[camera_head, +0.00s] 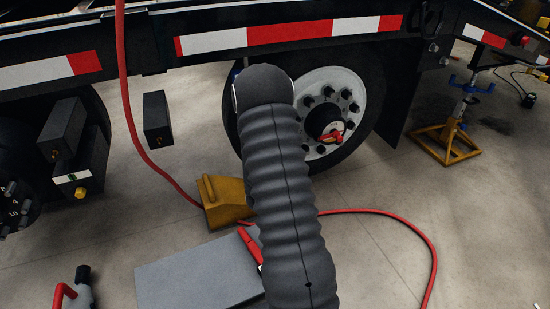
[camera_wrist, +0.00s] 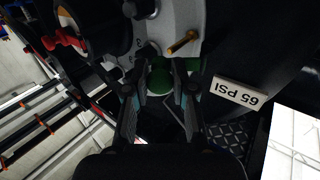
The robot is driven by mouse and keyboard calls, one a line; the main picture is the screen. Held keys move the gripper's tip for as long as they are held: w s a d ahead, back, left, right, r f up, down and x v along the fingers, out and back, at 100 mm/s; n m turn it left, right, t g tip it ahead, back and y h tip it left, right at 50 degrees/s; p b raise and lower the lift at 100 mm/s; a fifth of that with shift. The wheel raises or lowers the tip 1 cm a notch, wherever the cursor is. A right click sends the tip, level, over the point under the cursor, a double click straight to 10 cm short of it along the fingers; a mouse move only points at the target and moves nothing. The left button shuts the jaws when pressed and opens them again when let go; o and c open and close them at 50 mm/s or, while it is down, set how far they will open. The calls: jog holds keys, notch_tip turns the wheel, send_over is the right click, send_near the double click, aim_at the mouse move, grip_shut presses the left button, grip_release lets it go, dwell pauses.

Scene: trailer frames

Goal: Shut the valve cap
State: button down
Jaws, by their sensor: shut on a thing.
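My gripper (camera_wrist: 161,88) is shut on a round green cap (camera_wrist: 159,76), held between its fingertips in the wrist view. A brass valve stem (camera_wrist: 183,42) stands out from the pale wheel rim (camera_wrist: 180,18), just above and right of the cap. The cap and the stem look apart. In the head view my arm covers the left side of the wheel (camera_head: 375,95), and my gripper, the cap and the stem are hidden.
A white "65 PSI" label (camera_wrist: 240,94) is right of the gripper. A red hub fitting (camera_head: 331,137) sits on the wheel. A yellow chock (camera_head: 225,202), a red hose (camera_head: 425,245), a grey slab (camera_head: 195,270) and a jack stand (camera_head: 445,145) are on the floor.

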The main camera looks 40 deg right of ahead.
jog(key=shift+w+d+n+t+y+b, duration=0.2)
jog(key=shift+d+n+t+y+b, duration=0.3)
jog(key=shift+n+t+y, duration=0.8)
jog(key=shift+w+d+n+t+y+b, duration=0.3)
jog(key=shift+d+n+t+y, duration=0.55)
jog(key=shift+y, duration=0.85)
jog(key=shift+w+d+n+t+y+b, duration=0.2)
jog(key=shift+n+t+y+b, duration=0.5)
jog(key=shift+n+y, duration=0.75)
jog(key=c, duration=0.9)
grip_release()
jog(key=shift+c, duration=0.2)
jog(key=shift+s, duration=0.1)
